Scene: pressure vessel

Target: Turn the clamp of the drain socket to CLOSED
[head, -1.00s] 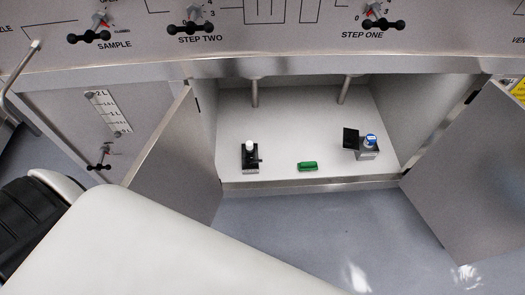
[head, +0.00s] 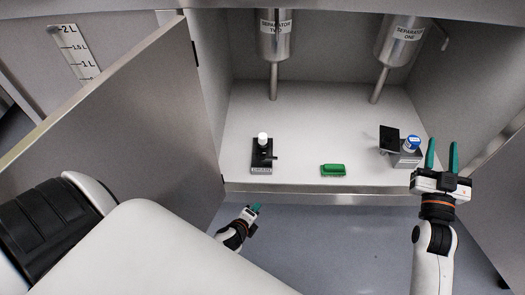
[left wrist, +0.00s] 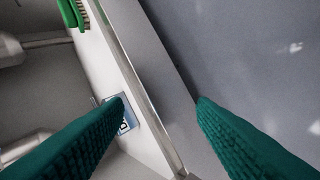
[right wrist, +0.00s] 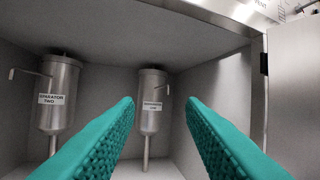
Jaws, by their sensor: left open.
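I cannot tell for sure which fixture in the open cabinet is the drain socket. On its floor at left stands a black fixture (head: 263,157) with a white top, a side lever and an unreadable front label. At right is a grey block (head: 406,159) with a blue-and-white top (head: 411,143) and a black plate (head: 389,139) beside it. My right gripper (head: 442,150) is open and empty, just right of the grey block. My left gripper (head: 254,209) is low in front of the cabinet sill, open and empty; its spread fingers (left wrist: 160,100) show in the left wrist view.
A green brush (head: 333,170) lies between the fixtures; it also shows in the left wrist view (left wrist: 72,12). Vessels labelled SEPARATOR TWO (head: 275,38) and SEPARATOR ONE (head: 397,42) hang above. The cabinet's left door (head: 120,130) stands open. The sill (head: 320,194) edges the cabinet floor.

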